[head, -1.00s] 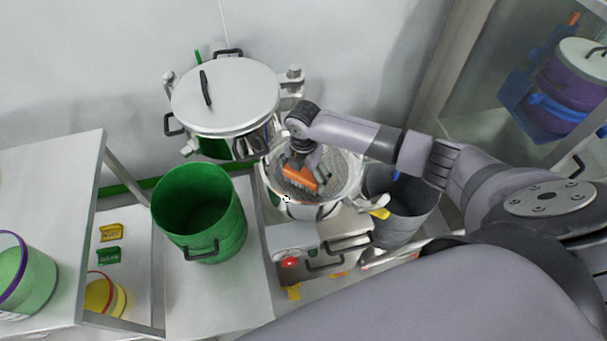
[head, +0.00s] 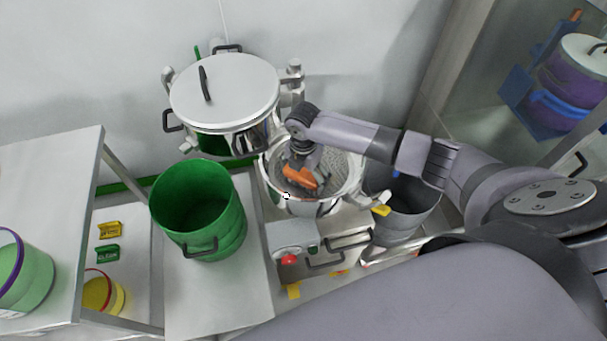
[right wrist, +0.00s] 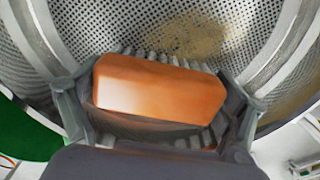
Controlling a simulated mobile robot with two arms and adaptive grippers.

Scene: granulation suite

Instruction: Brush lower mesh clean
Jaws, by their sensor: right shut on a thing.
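The lower mesh (head: 338,165) is a round perforated metal screen inside a steel ring housing. My right gripper (head: 302,172) reaches down into the ring and is shut on an orange-backed brush (head: 298,178). In the right wrist view the brush (right wrist: 160,90) lies between the two fingers, with its grey bristles against or just above the mesh (right wrist: 110,25). A tan patch of powder (right wrist: 192,36) lies on the mesh beyond the brush. Fainter residue shows toward the right rim. The mesh under the brush is hidden. My left gripper is not in view.
A lidded steel vessel (head: 225,92) stands behind and left of the ring. An open green bin (head: 199,205) stands at left, and a grey bin (head: 405,208) at right. A control box with a red button (head: 289,260) is in front. The side table (head: 60,160) is far left.

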